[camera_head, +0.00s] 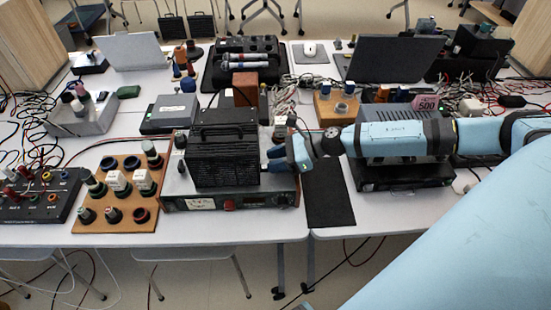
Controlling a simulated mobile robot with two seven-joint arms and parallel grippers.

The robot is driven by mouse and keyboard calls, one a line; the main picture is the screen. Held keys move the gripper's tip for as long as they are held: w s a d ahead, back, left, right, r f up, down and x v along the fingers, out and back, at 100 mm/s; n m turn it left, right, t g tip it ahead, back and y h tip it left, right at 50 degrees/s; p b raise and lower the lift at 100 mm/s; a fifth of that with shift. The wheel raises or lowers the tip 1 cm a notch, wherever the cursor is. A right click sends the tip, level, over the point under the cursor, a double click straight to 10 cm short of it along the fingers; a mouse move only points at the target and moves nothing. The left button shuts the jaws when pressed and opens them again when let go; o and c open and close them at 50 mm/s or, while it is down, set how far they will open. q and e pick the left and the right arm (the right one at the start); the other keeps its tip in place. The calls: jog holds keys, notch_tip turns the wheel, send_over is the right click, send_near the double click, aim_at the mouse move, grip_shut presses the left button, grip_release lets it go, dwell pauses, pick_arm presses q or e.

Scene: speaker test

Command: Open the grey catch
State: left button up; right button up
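A black ribbed box (224,158) with a handle on top stands on a grey instrument with a front panel (240,202), near the middle of the table. My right gripper (272,159) reaches in from the right, its blue fingers close against the right side of the box. Whether the fingers touch the box or hold something there cannot be told. I cannot make out a grey catch; it may be too small or hidden by the fingers. My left gripper is not in view.
A wooden board with knobs (127,215) lies left of the instrument. A black mat (330,197) and a dark flat unit (400,176) lie to its right, under my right arm. Cables, laptops and small parts crowd the back. The table's front edge is close.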

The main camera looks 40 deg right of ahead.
grip_shut()
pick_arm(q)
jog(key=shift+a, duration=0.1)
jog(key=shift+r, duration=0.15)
